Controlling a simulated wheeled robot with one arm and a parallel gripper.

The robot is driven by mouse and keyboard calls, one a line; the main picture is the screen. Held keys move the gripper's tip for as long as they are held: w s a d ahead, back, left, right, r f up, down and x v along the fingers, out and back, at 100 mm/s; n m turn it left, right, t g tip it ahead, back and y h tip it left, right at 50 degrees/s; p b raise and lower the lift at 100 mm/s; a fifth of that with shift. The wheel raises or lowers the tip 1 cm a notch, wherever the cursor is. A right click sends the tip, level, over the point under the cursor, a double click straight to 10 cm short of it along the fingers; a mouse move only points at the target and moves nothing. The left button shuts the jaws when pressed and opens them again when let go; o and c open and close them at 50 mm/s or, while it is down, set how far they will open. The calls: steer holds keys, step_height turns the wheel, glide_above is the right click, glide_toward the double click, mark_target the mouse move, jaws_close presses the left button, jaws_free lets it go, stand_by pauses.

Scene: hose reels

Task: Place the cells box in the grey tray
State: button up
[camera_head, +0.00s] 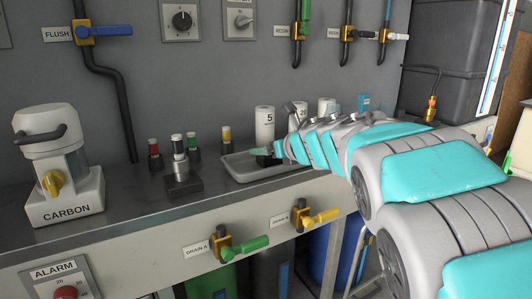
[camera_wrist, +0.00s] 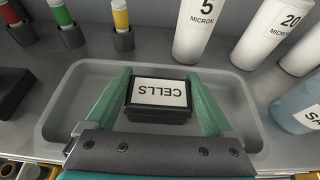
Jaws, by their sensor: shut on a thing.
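The cells box (camera_wrist: 160,96) is a small black box with a white label reading CELLS. It sits between the two green fingers of my gripper (camera_wrist: 163,100), which is shut on it. In the wrist view the box is over the grey tray (camera_wrist: 62,110), inside its rim; I cannot tell whether it touches the tray floor. In the head view the grey tray (camera_head: 238,174) lies on the counter, and my gripper (camera_head: 262,155) reaches over it from the right. The box shows there only as a dark patch, mostly hidden by the gripper.
White filter cylinders (camera_head: 265,124) stand behind the tray. Small capped vials (camera_head: 154,153) and a dark stand (camera_head: 182,184) are to its left. A CARBON unit (camera_head: 66,190) stands at the far left. Drain valves (camera_head: 240,247) stick out below the counter's front edge.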

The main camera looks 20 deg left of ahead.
steer(key=shift+f+b, duration=0.2)
steer(key=shift+b, duration=0.1)
steer(key=o, duration=1.1)
steer(key=shift+o, duration=0.2)
steer(key=shift+r, duration=0.15)
steer(key=shift+r+p, duration=0.25)
steer(key=shift+p, duration=0.2)
steer(key=b+v, duration=0.1)
steer(key=v, duration=1.1)
steer(key=shift+f, duration=0.1)
